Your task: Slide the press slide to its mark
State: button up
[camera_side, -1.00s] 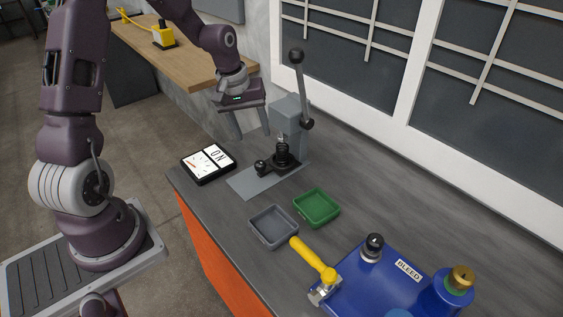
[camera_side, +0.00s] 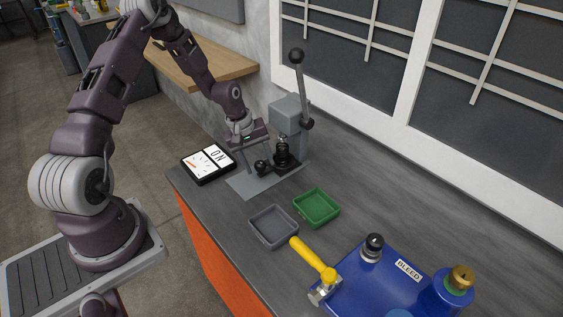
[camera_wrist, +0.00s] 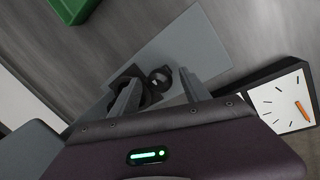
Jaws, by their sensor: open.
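The grey press (camera_side: 291,118) stands on the bench near the wall, its lever with a black ball knob raised. Its dark slide (camera_side: 281,163) sits low on the grey base plate (camera_side: 252,185), with a round black knob (camera_side: 262,166) at its front left. In the wrist view the knob (camera_wrist: 160,77) shows between the fingers, beyond their tips. My gripper (camera_side: 254,168) is open and empty, low over the plate, right beside the knob. It also shows in the wrist view (camera_wrist: 158,82). I cannot tell whether a finger touches the knob. No mark on the plate is readable.
A grey tray (camera_side: 273,226) and a green tray (camera_side: 316,207) stand in front. Bare bench lies behind the green tray.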

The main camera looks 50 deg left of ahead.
grip_shut()
jog(key=shift+s, duration=6.4)
jog(key=shift+o, duration=0.4)
grip_release()
notch_tip(320, 180, up, 10)
jog(key=s+d+r+m+y, duration=0.25)
jog(key=d+r+m, duration=0.55)
jog(key=d+r, duration=0.5)
jog(key=s+d+r+m+t+h, duration=0.1)
jog(key=s+d+r+m+t, duration=0.2)
jog(key=s+r, duration=0.5)
jog(key=s+d+m, duration=0.1)
jog(key=s, duration=0.2)
jog(key=shift+d+r+m, duration=0.25)
jog(key=shift+d+m, duration=0.15)
